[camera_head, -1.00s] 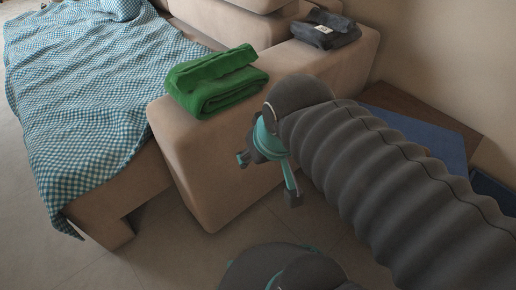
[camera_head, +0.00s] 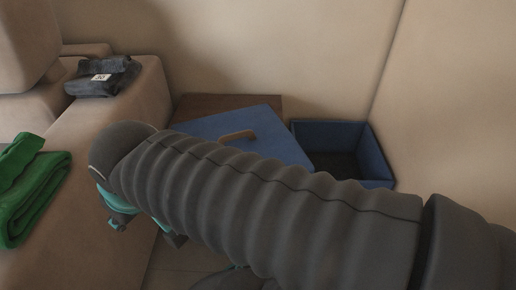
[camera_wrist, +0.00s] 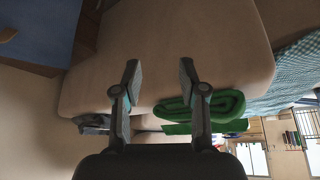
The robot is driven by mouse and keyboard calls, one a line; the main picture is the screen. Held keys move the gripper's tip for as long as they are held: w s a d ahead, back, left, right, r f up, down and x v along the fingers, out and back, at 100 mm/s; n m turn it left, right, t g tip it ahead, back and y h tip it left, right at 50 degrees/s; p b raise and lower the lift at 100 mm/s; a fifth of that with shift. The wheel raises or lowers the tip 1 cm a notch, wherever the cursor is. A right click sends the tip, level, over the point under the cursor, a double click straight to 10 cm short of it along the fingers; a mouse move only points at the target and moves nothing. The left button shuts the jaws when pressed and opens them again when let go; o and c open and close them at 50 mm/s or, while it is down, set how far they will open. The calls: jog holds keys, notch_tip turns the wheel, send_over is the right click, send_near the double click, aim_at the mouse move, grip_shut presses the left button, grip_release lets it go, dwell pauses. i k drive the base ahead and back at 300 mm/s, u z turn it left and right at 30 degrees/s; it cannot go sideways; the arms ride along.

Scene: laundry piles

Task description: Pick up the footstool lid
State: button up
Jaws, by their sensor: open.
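The footstool lid (camera_head: 265,120) is a flat blue panel with a tan handle (camera_head: 237,135), lying on a low brown wooden surface by the wall. My arm hides its near part in the head view. The lid also shows at the top left of the wrist view (camera_wrist: 50,25). My gripper (camera_wrist: 160,70) is open and empty, facing the side of the beige sofa, well away from the lid. In the head view it is mostly hidden behind my arm.
An open blue box (camera_head: 387,160) stands right of the lid, near the wall corner. The sofa arm (camera_head: 95,125) is at left, with folded dark clothing (camera_head: 103,77) and a green folded cloth (camera_head: 35,195) on it. Some floor (camera_head: 185,262) shows below my arm.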

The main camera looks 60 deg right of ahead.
aim_at(257, 128)
jog(key=z, duration=2.7)
jog(key=k, duration=1.05)
jog(key=z, duration=0.35)
